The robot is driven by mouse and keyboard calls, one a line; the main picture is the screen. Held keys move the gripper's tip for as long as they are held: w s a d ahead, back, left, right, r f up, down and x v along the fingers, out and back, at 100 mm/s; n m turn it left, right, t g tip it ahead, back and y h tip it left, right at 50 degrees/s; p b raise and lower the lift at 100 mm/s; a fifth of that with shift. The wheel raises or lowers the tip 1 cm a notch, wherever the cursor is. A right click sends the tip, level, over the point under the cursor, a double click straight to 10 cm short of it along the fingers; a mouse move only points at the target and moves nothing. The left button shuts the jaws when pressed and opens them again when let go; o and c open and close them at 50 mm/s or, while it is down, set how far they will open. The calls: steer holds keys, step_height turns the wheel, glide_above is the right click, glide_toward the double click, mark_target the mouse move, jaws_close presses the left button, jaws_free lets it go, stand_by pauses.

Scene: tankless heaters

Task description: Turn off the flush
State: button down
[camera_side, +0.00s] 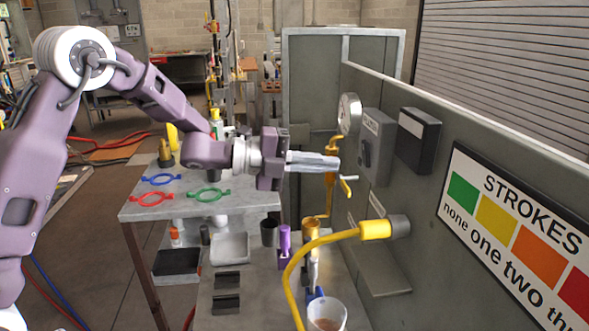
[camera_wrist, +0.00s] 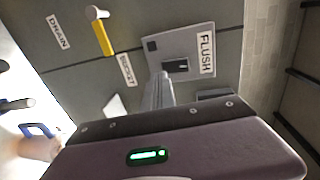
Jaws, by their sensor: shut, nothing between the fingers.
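The flush control is a grey box on the grey panel. The side view shows the box (camera_side: 381,135) with a small label and a dark switch (camera_side: 366,153) on its front. The wrist view shows the FLUSH label (camera_wrist: 206,54) and the dark switch (camera_wrist: 176,66) beside it. My gripper (camera_side: 338,163) is shut and empty, pointing right toward the panel, left of the switch in the side view. In the wrist view its fingertips (camera_wrist: 162,77) appear just beside the switch. I cannot tell whether they touch it. The switch's setting is not clear.
A yellow-handled lever (camera_wrist: 103,36) sits between the DRAIN (camera_wrist: 58,31) and BUCKET (camera_wrist: 127,69) labels. A yellow hose (camera_side: 318,242) arches below my gripper. A cup (camera_side: 327,315) stands low in front.

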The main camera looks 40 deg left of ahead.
steer(key=s+a+f, duration=0.1)
steer(key=s+a, duration=0.5)
steer(key=shift+s+a+f, duration=0.25)
steer(key=shift+s, duration=0.05)
steer(key=s+a+r+n+t+y, duration=0.2)
steer(key=s+a+r+n+y, duration=0.2)
steer(key=a+r+n+y, duration=0.65)
steer(key=s+d+f+n+g, duration=0.2)
steer(key=s+n, duration=0.3)
steer(key=s, duration=0.4)
steer(key=s+d+f+n+g, duration=0.3)
steer(key=s+n, duration=0.3)
steer(key=s, duration=0.3)
steer(key=s+d+f+n+g, duration=0.2)
steer(key=s+f+n, duration=0.3)
steer(key=s, duration=0.4)
steer(key=shift+s+d+g+y, duration=0.3)
steer(key=shift+g+y, duration=0.1)
steer(key=shift+y, duration=0.05)
steer(key=shift+n, duration=0.25)
